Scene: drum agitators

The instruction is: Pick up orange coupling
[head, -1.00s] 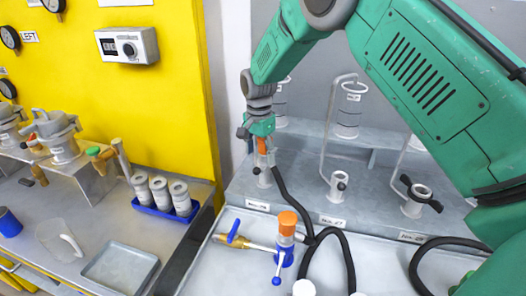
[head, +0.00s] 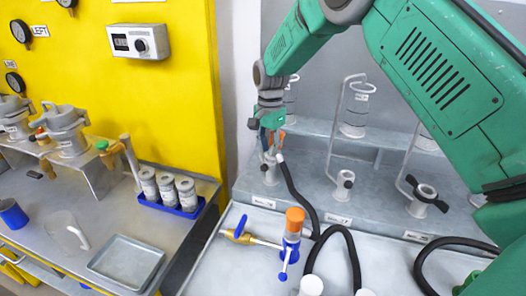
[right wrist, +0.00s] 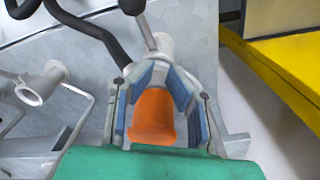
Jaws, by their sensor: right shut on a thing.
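My right gripper (head: 270,142) is shut on an orange coupling (head: 281,138) just above the left post on the grey stepped bench. In the right wrist view the orange coupling (right wrist: 153,118) sits between the blue-grey finger pads of the gripper (right wrist: 152,95). A pale fitting with a dark hose shows beyond it. In the head view the fingers hide part of the coupling, and I cannot tell whether it is clear of the post (head: 270,174). My left gripper is not in view.
Another orange cap (head: 295,216) sits on a blue valve with a brass fitting on the front tray. Black hoses (head: 350,250) curve nearby. Posts with bent rods (head: 343,186) stand to the right. The yellow panel (head: 180,90) and a bench with containers lie left.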

